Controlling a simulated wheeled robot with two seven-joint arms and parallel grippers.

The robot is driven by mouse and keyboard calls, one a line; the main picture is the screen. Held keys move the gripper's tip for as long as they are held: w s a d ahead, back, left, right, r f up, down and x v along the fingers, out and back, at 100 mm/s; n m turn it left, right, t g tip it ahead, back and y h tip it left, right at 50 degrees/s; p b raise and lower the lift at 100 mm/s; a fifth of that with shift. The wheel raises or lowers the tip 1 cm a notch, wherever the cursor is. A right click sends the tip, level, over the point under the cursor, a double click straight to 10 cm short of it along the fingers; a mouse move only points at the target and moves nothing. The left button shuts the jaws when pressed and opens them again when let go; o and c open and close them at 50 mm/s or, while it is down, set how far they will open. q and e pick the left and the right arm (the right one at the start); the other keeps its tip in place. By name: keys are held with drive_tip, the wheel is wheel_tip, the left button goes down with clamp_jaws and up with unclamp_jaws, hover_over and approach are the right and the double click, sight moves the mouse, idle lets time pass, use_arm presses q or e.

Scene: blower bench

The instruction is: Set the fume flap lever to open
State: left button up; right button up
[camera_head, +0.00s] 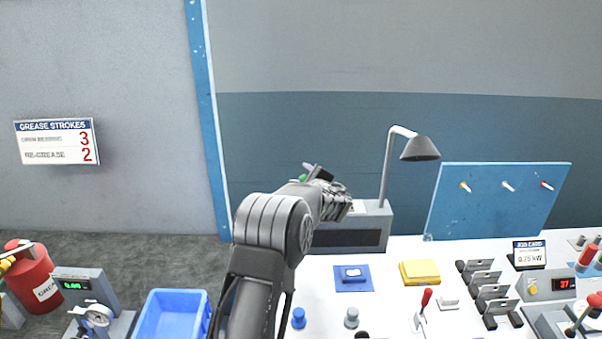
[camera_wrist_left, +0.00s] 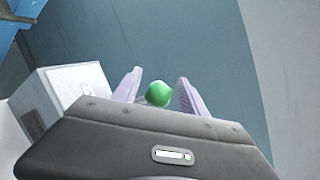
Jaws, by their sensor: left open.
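The fume unit, a grey box (camera_head: 372,228) with a dark front grille, stands at the back of the bench below the wall. A green ball knob (camera_head: 303,178), which looks like the lever's end, shows beside my left gripper (camera_head: 312,173). In the left wrist view the green knob (camera_wrist_left: 158,93) appears between the two open pale fingers of my left gripper (camera_wrist_left: 157,88), with gaps on both sides. I cannot tell how deep it sits between them. The lever's shaft is hidden, so its setting cannot be read. The box (camera_wrist_left: 62,88) also shows there at left. My right gripper is out of view.
A blue pegboard (camera_head: 497,205) stands behind the right bench. A blue bin (camera_head: 171,316), a yellow block (camera_head: 420,272) and a red-handled lever (camera_head: 426,298) are in front. Air above the bench is mostly clear.

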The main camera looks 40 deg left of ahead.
use_arm(q)
drive_tip(key=shift+w+a+f, duration=0.2)
drive_tip(key=shift+w+a, duration=0.1)
drive_tip(key=shift+a, duration=0.2)
drive_tip(key=shift+r, duration=0.1)
drive_tip(key=c, duration=1.1)
clamp_jaws()
drive_tip(key=shift+d, duration=0.2)
